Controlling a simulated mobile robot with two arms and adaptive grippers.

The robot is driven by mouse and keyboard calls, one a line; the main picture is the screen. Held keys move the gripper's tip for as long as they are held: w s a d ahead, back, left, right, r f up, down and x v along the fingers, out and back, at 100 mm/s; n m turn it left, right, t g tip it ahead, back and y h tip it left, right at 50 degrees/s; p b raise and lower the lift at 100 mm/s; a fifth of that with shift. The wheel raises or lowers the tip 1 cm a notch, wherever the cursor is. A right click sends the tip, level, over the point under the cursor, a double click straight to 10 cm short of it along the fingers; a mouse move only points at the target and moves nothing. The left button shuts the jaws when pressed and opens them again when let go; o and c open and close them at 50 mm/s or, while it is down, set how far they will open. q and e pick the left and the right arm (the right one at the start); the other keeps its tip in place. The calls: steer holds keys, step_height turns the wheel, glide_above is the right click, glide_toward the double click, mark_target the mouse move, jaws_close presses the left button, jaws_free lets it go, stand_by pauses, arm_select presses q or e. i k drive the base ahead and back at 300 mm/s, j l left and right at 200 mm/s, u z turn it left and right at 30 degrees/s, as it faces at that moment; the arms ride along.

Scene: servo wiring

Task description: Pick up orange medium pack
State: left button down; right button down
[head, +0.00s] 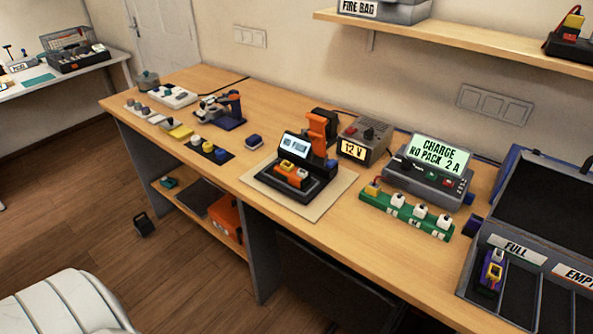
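Several orange things show in the head view, and I cannot tell for sure which is the orange medium pack. A small orange block (293,174) with a yellow top lies in the black device with a lit screen (295,146), on a beige mat (340,184) mid-bench. A taller orange piece (317,133) stands upright behind that device. A larger orange box (226,217) is on the shelf under the bench. Neither of my grippers is in view.
The long wooden bench (248,115) also holds a 12 V supply (376,133), a charger reading "CHARGE NO PACK 2 A" (436,157), a green strip with white plugs (405,216) and an open case (515,246) with a purple-and-yellow pack (491,270). A wall shelf (470,40) hangs above.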

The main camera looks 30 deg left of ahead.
mark_target(285, 170)
steer(key=l+u, duration=0.15)
steer(key=l, duration=0.4)
steer(key=l+u, duration=0.15)
steer(key=l, duration=0.35)
steer(key=k+l+u, duration=0.15)
steer(key=l, duration=0.4)
steer(key=l+u, duration=0.15)
steer(key=l, duration=0.35)
steer(key=k, duration=0.05)
